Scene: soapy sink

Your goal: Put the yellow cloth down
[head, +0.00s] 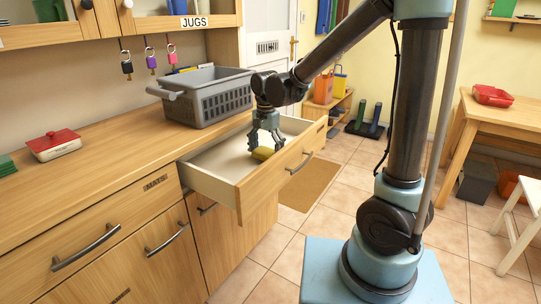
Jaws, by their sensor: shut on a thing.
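My gripper (265,143) points down inside an open drawer (215,172) of the wooden counter. It is shut on the yellow cloth (263,154), which sits low in the drawer between the fingertips. Part of the cloth is hidden by the fingers and the drawer front. I cannot tell whether the cloth touches the drawer floor. The rest of the visible drawer floor is bare.
A grey crate (205,97) stands on the counter behind the drawer. A red-lidded dish (54,144) is at the left. Padlocks (150,58) hang on the wall. A table (500,120) is at the right, with tiled floor between.

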